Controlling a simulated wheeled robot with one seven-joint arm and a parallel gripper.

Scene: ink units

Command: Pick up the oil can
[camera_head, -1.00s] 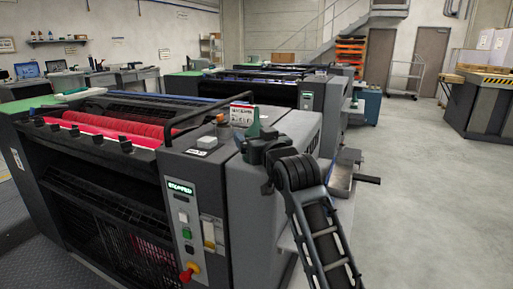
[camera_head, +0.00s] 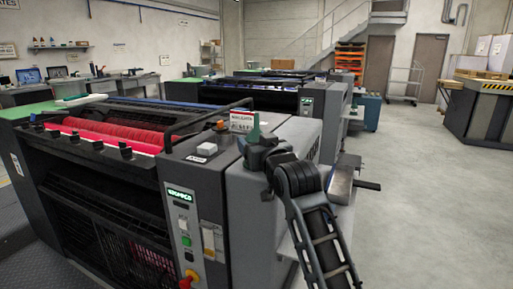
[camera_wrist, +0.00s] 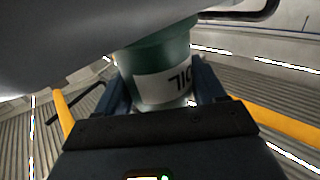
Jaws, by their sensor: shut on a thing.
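The oil can (camera_wrist: 165,62) is green with a white label whose letters appear upside down in the wrist view. My gripper (camera_wrist: 160,95) is shut on it, with one dark finger on each side of its body. The rest of the can is hidden there by my gripper and arm. I cannot tell from the head view how high it is above the surfaces behind it.
The nearest printing press (camera_head: 180,215) with red rollers (camera_head: 110,137) fills the left and middle. A grey metal tray (camera_head: 343,178) sticks out at its right end. More presses (camera_head: 270,95) stand behind. The floor (camera_head: 430,210) on the right is clear.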

